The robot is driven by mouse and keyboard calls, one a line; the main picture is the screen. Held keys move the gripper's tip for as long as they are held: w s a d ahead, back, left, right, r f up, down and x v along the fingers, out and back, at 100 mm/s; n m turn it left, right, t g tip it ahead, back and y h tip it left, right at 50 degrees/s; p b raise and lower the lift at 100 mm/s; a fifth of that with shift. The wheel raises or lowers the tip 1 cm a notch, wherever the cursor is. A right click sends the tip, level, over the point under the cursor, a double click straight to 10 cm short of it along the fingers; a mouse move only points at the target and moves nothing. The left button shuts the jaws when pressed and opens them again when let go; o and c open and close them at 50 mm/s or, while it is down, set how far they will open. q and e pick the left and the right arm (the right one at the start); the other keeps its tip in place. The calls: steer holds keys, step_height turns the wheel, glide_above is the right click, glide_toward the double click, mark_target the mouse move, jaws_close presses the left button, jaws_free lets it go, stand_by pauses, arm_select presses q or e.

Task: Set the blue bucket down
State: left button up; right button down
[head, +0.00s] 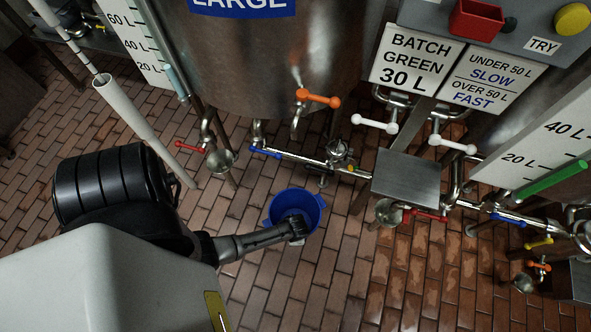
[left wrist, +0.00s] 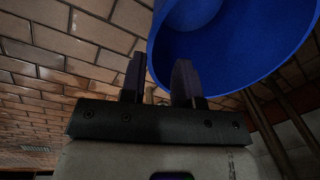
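The blue bucket (head: 296,205) is in the middle of the head view, in front of the large tank, with its open mouth turned up. The floor shows all around it, but I cannot tell whether its base touches the bricks. My left gripper (head: 297,226) is at its near rim, overlapping the opening, with a small pale piece just below the fingers. In the left wrist view, the bucket (left wrist: 235,45) lies just beyond the two dark fingers (left wrist: 160,85). The fingers stand a little apart; whether they pinch its rim or handle is unclear. My right gripper is out of view.
The large steel tank (head: 270,60) stands behind the bucket, with red (head: 190,147), blue (head: 265,153) and orange (head: 318,98) valve handles and low pipes. A grey box (head: 406,178) stands to the right. The brick floor (head: 300,285) nearer me is clear.

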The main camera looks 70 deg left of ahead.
arm_select(q)
steer(key=s+d+r+n+t+p, duration=0.1)
steer(key=s+d+r, duration=0.1)
steer(key=r, duration=1.5)
steer(key=s+d+r+t+h+p, duration=0.1)
steer(key=s+r+t+p, duration=0.1)
steer(key=r, duration=1.5)
steer(key=shift+s+d+r+n, duration=0.35)
steer(key=shift+s+r+n, duration=0.05)
